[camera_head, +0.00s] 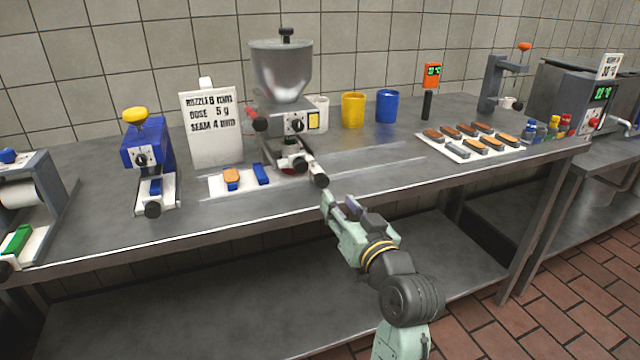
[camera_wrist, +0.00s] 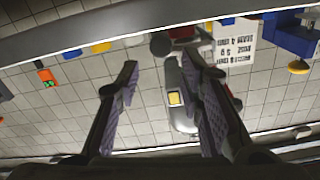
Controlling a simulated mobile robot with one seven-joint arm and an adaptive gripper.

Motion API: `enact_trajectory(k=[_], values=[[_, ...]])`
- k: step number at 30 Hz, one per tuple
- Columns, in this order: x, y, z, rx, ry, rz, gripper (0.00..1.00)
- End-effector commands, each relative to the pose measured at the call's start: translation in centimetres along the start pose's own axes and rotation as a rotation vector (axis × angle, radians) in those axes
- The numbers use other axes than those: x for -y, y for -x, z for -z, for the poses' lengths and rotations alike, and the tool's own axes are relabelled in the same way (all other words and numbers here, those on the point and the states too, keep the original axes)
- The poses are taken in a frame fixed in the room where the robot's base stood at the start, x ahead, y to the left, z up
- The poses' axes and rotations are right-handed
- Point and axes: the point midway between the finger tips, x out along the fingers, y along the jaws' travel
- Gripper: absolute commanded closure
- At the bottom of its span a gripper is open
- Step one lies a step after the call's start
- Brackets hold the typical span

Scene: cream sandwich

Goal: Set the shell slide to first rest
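The cream depositor, with its steel hopper (camera_head: 281,70), stands at the back of the bench. At its foot a pale slide part (camera_head: 290,160) carries dark round knobs, the front one (camera_head: 320,180) pointing toward the bench's front edge. I take this as the shell slide; its stop marks are too small to read. My gripper (camera_head: 338,203) is at the front edge, just below and right of that knob, apart from it. In the wrist view the gripper (camera_wrist: 160,68) is open and empty, the depositor (camera_wrist: 180,100) behind its fingers and a dark knob (camera_wrist: 160,43) between them.
A blue device (camera_head: 146,150) stands farther left. Yellow (camera_head: 353,110) and blue (camera_head: 387,106) cups and a shell tray (camera_head: 455,148) are right. The front-centre bench is clear.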

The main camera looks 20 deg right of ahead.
Motion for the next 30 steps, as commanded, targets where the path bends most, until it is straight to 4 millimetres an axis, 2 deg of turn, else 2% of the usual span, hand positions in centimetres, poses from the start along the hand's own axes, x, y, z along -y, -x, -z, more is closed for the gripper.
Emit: enact_trajectory(k=[9, 15, 20, 28, 30], values=[[0.2, -6.0, 0.3, 0.002, 0.000, 0.003, 0.66], [0.2, -8.8, 0.2, 0.000, 0.001, 0.002, 0.66], [0.2, -9.8, 0.1, -0.001, 0.002, 0.002, 0.66], [0.2, -9.8, 0.1, -0.001, 0.002, 0.001, 0.66], [0.2, -9.8, 0.1, -0.001, 0.002, 0.001, 0.70]])
